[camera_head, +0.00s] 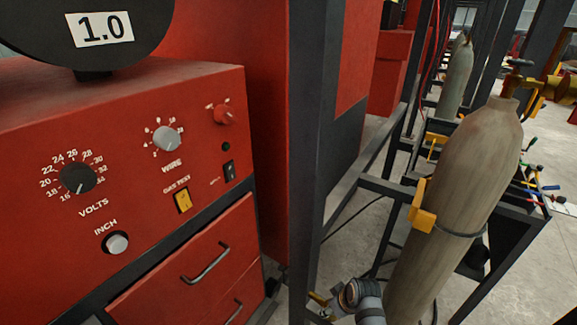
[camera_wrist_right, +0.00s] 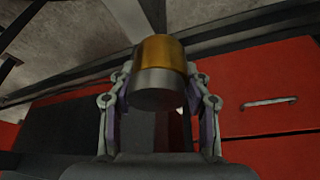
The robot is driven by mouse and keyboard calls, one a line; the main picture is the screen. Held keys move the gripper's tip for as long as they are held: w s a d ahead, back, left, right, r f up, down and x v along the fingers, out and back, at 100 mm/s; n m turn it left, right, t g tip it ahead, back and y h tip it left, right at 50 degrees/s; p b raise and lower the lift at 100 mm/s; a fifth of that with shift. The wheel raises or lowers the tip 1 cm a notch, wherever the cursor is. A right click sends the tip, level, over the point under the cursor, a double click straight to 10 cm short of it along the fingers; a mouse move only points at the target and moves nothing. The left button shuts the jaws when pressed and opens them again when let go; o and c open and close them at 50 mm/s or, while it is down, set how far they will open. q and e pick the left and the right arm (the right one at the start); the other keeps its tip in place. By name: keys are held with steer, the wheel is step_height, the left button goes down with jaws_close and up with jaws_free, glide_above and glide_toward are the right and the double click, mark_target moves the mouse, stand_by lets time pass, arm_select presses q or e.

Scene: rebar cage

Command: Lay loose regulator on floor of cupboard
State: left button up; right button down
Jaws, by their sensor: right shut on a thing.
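My right gripper (camera_wrist_right: 160,92) is shut around a short cylinder with a brass-coloured top and a grey lower end, seemingly the loose regulator (camera_wrist_right: 160,62). Its gauges or fittings cannot be made out. In the head view a grey part of my right arm shows at the bottom edge, just right of the dark post; the grip itself is not clear there. The cupboard is not certain: the red welding machine has closed red fronts with handles (camera_head: 225,235) below its panel, and no open floor shows. A red front with a handle (camera_wrist_right: 285,125) also shows in the wrist view. My left gripper is out of view.
A dark upright post (camera_head: 318,150) stands between the red machine (camera_head: 215,85) and the gas cylinder (camera_head: 465,160). The cylinder stands in a dark frame with a yellow clamp (camera_head: 422,205). Another cylinder (camera_head: 457,80) stands farther back. Some concrete floor shows between the frames.

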steer(key=w+d+r+m+h, duration=0.1)
steer(key=d+r+m, duration=0.1)
steer(key=r, duration=0.7)
steer(key=w+d+r+m+h, duration=0.1)
steer(key=r+m, duration=0.3)
steer(key=r, duration=0.6)
steer(key=shift+w+d+m+t, duration=0.35)
steer(key=shift+w+d, duration=0.2)
steer(key=shift+d, duration=0.35)
steer(key=shift+r, duration=0.1)
